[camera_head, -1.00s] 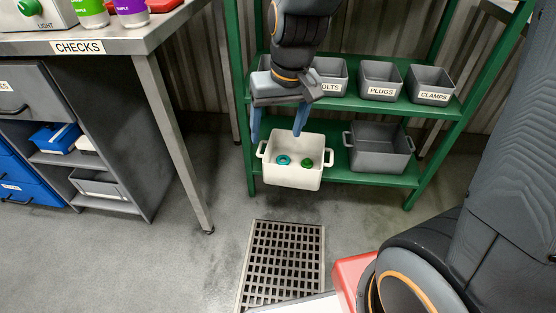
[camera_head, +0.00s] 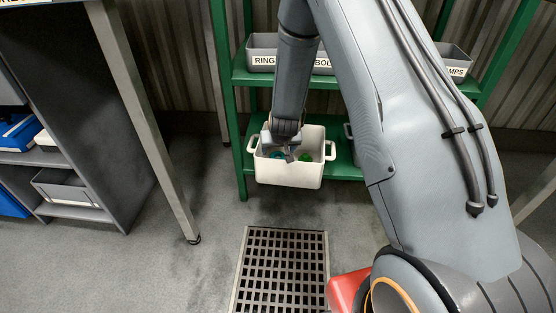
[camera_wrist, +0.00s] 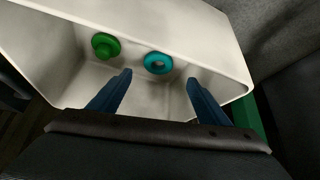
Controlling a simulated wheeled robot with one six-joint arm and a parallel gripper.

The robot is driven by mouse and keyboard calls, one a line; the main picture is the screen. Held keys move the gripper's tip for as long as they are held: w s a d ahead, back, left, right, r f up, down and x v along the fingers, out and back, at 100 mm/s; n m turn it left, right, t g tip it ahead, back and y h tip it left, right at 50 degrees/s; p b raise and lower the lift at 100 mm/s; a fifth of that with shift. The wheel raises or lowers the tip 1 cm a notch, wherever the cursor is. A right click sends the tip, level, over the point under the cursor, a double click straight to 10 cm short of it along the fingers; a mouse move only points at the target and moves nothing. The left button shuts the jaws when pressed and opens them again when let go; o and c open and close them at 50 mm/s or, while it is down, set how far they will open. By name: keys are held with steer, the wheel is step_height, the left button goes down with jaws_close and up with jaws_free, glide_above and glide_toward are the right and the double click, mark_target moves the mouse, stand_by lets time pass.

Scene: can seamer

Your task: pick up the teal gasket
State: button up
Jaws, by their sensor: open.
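The teal gasket (camera_wrist: 158,63) is a small ring lying on the floor of the white bin (camera_wrist: 215,35) in the wrist view. A green round part (camera_wrist: 105,45) lies to its left in the same bin. My gripper (camera_wrist: 160,85) is open and empty, its blue fingers spread over the bin with the gasket in line with the gap, a little beyond the tips. In the head view my gripper (camera_head: 283,150) is at the white bin (camera_head: 290,175), its fingers mostly hidden. The teal gasket (camera_head: 279,155) shows only in part there, beside my gripper.
The bin stands on the lower shelf of a green rack (camera_head: 240,160). Small grey bins (camera_head: 262,52) stand on the shelf above. A workbench leg (camera_head: 150,130) is at the left, and a floor grate (camera_head: 283,270) lies in front.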

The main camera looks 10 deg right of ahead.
mark_target(278, 156)
steer(key=shift+b+x, duration=2.15)
steer(key=shift+x, duration=1.65)
steer(key=shift+s+d, duration=0.15)
steer(key=shift+d, duration=0.05)
steer(key=c, duration=1.1)
